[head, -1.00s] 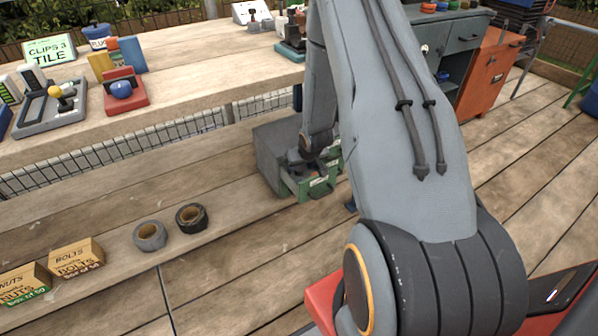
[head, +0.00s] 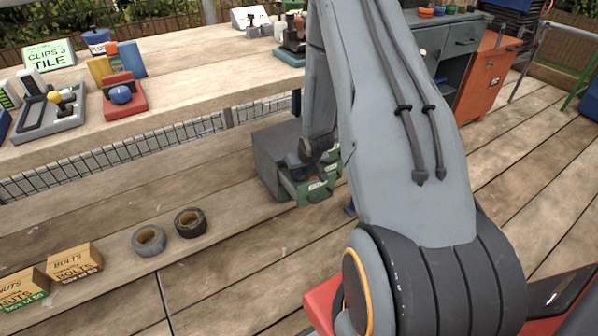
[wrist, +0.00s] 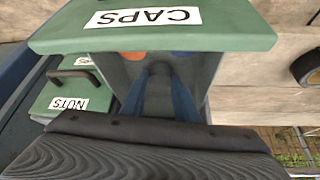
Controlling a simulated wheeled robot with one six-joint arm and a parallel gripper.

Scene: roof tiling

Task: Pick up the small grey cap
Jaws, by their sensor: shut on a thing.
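In the wrist view my gripper (wrist: 159,72) reaches into an open drawer with a green front (wrist: 150,38) labelled CAPS, upside down in this view. Its two blue fingers close together on the small grey cap (wrist: 160,67), which is mostly hidden between the tips. An orange cap (wrist: 133,56) and a blue cap (wrist: 181,54) lie to either side of the fingertips, partly covered by the drawer front. In the head view the gripper is low at the grey drawer cabinet (head: 268,158), largely hidden behind my arm.
A closed green drawer (wrist: 70,103) labelled NUTS lies left of the open one. In the head view two tape rolls (head: 149,240) (head: 190,222) and a bolts box (head: 75,262) stand on the low shelf. The workbench (head: 190,90) rises behind, with several items.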

